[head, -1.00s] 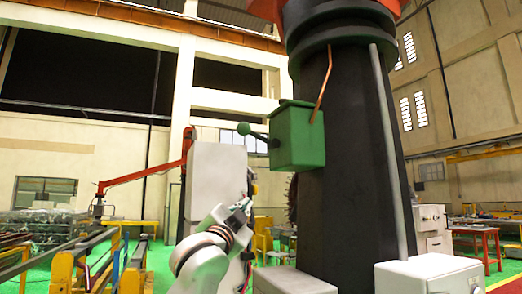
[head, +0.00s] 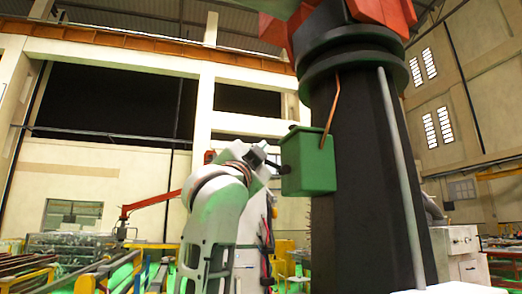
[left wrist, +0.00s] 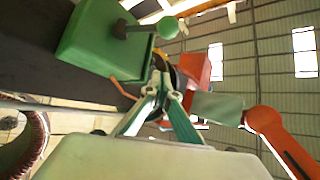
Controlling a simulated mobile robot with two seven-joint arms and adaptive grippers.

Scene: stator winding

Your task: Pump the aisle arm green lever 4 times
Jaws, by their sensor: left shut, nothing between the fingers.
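The green box (head: 308,160) is fixed on the side of the dark column. In the left wrist view the box (left wrist: 92,42) is at upper left, and the green lever (left wrist: 167,27) shows as a ball on a short dark rod. In the head view my left gripper (head: 278,167) is close to the box's left side and covers the lever's ball. In the left wrist view my left fingers (left wrist: 160,68) are together and empty, just below the ball in the picture. I cannot tell whether they touch the lever. My right gripper is not in view.
The dark column (head: 365,170) rises right of the box, with a copper-coloured pipe (head: 331,108) above the box. A red jointed arm (head: 150,203) is behind at left. Yellow rails (head: 85,283) are low at left.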

